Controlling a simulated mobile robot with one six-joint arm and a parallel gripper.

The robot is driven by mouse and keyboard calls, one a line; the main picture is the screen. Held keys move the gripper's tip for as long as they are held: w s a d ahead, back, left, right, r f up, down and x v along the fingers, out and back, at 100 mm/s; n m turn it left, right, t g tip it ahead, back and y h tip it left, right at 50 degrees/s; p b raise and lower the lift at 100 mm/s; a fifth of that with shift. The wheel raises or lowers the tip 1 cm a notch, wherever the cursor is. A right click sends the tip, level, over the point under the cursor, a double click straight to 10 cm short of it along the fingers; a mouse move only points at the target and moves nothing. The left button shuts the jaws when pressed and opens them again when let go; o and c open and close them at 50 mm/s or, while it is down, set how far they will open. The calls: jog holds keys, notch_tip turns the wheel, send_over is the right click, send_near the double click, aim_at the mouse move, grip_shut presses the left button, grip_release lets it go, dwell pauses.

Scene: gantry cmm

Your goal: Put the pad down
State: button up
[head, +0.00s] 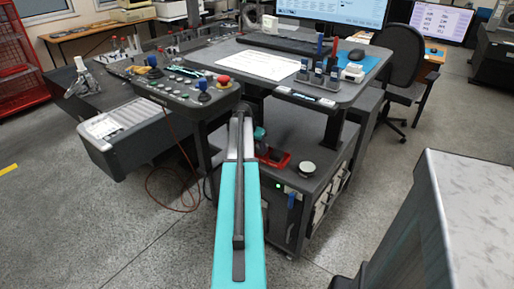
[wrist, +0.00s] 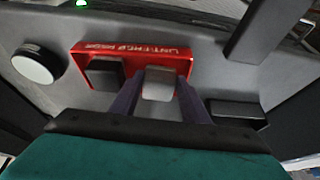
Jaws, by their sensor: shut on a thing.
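My gripper (wrist: 158,92) points down at a red tray (wrist: 135,50) with white lettering on its rim in the wrist view. Its two dark purple fingers are shut on a light grey pad (wrist: 158,80). The pad shows against the right part of the tray; I cannot tell whether it touches the tray. A dark block (wrist: 105,72) sits in the tray's left part. In the head view the red tray (head: 277,157) is on the lower shelf of the dark bench, and my arm hides much of the gripper and the pad.
A round white-topped puck (wrist: 34,65) stands left of the tray in the wrist view, and a dark flat block (wrist: 236,110) lies to the right. In the head view, the tabletop (head: 345,93) overhangs the shelf, and the control console (head: 185,85) is at the left.

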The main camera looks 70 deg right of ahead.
jog(key=o, duration=0.8)
jog(key=shift+r, duration=0.1)
jog(key=shift+v, duration=0.75)
jog(key=shift+w+a+r+b, duration=0.15)
jog(key=shift+w+a+r, duration=0.45)
jog(key=shift+a, duration=1.55)
jog(key=shift+w+a+r+b, duration=0.1)
jog(key=shift+w+a+r, duration=0.45)
jog(key=shift+a, duration=1.65)
jog(key=shift+w+a+r+b, duration=0.15)
jog(key=shift+w+a+r, duration=0.4)
jog(key=shift+a, duration=1.6)
jog(key=shift+s+f, duration=0.1)
